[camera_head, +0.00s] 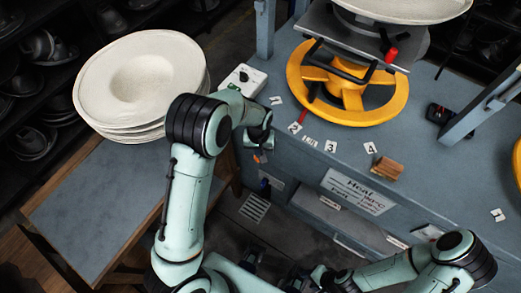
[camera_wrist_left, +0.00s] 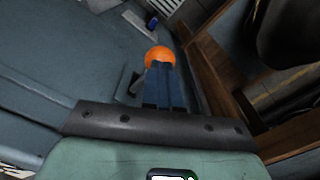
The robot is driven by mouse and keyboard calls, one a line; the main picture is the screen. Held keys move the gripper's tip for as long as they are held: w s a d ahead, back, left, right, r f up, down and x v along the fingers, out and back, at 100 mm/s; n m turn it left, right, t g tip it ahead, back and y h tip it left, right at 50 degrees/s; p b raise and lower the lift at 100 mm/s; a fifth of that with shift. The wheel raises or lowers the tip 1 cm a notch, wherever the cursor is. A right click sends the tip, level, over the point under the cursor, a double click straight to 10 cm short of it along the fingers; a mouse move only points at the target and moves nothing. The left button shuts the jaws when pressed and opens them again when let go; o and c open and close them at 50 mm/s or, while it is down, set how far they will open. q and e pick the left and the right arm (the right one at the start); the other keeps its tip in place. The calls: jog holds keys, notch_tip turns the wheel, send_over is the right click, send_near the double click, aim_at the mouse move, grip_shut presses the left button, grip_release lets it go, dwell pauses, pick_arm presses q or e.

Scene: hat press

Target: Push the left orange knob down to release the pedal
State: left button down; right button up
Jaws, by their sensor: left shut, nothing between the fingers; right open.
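The left orange knob (camera_wrist_left: 159,56) shows in the left wrist view as a round orange ball just beyond my left gripper's fingertips. My left gripper (camera_wrist_left: 161,70) is shut and empty, with its fingers covering the knob's lower part. I cannot tell whether they touch. In the head view a small bit of orange knob (camera_head: 259,157) shows below my left wrist, at the bench's left front edge; the left fingers are mostly hidden there. My right gripper (camera_head: 321,277) is open and empty at the bottom of the head view, well away from the knob. I cannot make out the pedal clearly.
The blue-grey bench (camera_head: 440,190) carries a press with a yellow handwheel (camera_head: 347,88), number cards and a small wooden block (camera_head: 387,170). A stack of cream hats (camera_head: 140,80) stands on the side table (camera_head: 85,215) at left, close to my left arm.

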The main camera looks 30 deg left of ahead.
pick_arm(q)
jog(key=shift+r+p, duration=1.5)
jog(key=shift+r, duration=1.1)
pick_arm(e)
jog(key=r, duration=0.1)
jog(key=w+r, duration=0.1)
jog(key=r, duration=0.1)
jog(key=shift+w+r, duration=0.4)
pick_arm(q)
jog(key=shift+s+f, duration=0.1)
pick_arm(e)
jog(key=shift+s, duration=0.15)
